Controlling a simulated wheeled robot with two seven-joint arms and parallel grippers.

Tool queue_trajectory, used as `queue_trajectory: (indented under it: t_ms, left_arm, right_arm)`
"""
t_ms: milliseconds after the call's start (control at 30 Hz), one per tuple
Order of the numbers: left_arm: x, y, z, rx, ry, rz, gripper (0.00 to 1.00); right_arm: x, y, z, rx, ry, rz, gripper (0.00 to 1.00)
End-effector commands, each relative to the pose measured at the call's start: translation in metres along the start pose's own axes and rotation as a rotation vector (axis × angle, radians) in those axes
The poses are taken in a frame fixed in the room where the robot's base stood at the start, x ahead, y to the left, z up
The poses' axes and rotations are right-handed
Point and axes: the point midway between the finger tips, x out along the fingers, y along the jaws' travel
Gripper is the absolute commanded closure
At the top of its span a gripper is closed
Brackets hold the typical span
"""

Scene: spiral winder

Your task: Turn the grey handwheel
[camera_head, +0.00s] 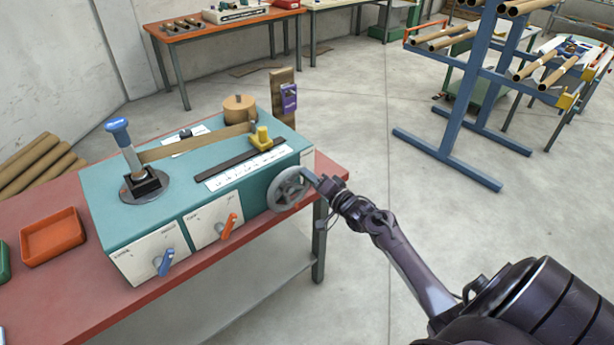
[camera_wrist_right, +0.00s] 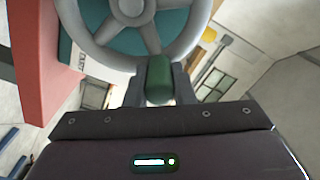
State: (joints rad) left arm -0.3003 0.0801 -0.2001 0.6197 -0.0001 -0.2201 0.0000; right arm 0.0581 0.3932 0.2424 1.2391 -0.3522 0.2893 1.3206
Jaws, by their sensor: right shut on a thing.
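The grey handwheel (camera_head: 289,189) is on the front right of the teal winder machine (camera_head: 128,214), with spokes and a round hub. It also shows large at the top of the right wrist view (camera_wrist_right: 131,9), where its lower rim and spokes are in sight. My right gripper (camera_head: 313,179) reaches the wheel's right side from the lower right. In the right wrist view its fingers are shut on the wheel's green handle (camera_wrist_right: 159,74), one on each side. In the head view the handle is mostly hidden by the gripper. My left gripper is not in view.
The machine stands on a red-topped table (camera_head: 62,286) with an orange tray (camera_head: 52,238). An orange lever (camera_head: 228,226) and a blue lever (camera_head: 164,262) stick out of its front, left of the wheel. A blue rack (camera_head: 447,150) stands behind right. The floor between is clear.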

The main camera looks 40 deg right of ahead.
Motion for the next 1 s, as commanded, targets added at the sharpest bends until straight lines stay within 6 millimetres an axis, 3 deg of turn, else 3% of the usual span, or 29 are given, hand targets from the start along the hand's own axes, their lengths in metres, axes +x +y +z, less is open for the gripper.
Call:
queue_trajectory:
  t_ms: [467,1000]
  left_arm:
    - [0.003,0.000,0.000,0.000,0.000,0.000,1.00]
    - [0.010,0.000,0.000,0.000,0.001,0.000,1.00]
  right_arm:
    - [0.001,0.032,-0.003,0.456,0.003,-0.001,1.00]
    - [0.000,0.064,0.011,0.944,0.002,-0.001,1.00]
